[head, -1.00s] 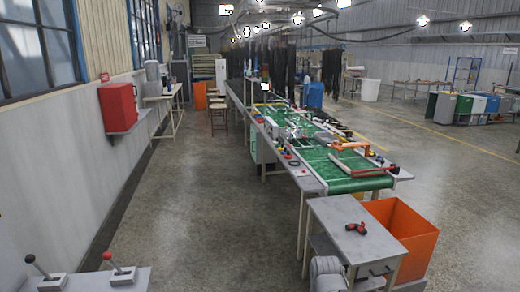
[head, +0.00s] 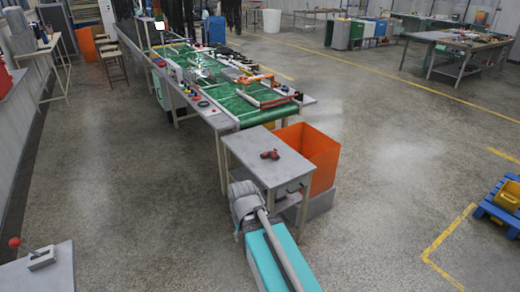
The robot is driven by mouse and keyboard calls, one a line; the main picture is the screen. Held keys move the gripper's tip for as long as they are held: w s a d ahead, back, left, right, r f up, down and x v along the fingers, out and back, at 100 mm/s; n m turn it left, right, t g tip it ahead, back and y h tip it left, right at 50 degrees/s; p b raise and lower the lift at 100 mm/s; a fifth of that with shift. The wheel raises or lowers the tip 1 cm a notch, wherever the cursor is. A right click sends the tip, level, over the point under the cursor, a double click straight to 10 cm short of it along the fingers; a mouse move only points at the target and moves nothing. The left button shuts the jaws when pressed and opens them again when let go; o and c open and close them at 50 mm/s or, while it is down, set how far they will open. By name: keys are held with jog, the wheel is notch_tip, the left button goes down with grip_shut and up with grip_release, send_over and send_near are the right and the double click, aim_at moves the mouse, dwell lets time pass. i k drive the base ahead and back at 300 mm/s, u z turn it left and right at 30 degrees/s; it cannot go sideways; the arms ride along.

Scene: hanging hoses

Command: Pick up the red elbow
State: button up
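The red elbow (head: 270,154) is a small, dark red pipe piece lying on top of the small grey table (head: 250,147), near the middle of its top. It is too small to make out its exact shape. Nothing touches it from above. My gripper is not in view, so I cannot see its state.
An orange bin (head: 318,150) stands right behind the small table. A long bench with a green top (head: 250,114) runs behind it. Open floor lies left and right. A blue pallet (head: 497,212) is far right.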

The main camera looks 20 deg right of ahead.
aim_at(263, 155)
jog(key=z, duration=0.05)
jog(key=i, duration=1.35)
jog(key=u, duration=0.3)
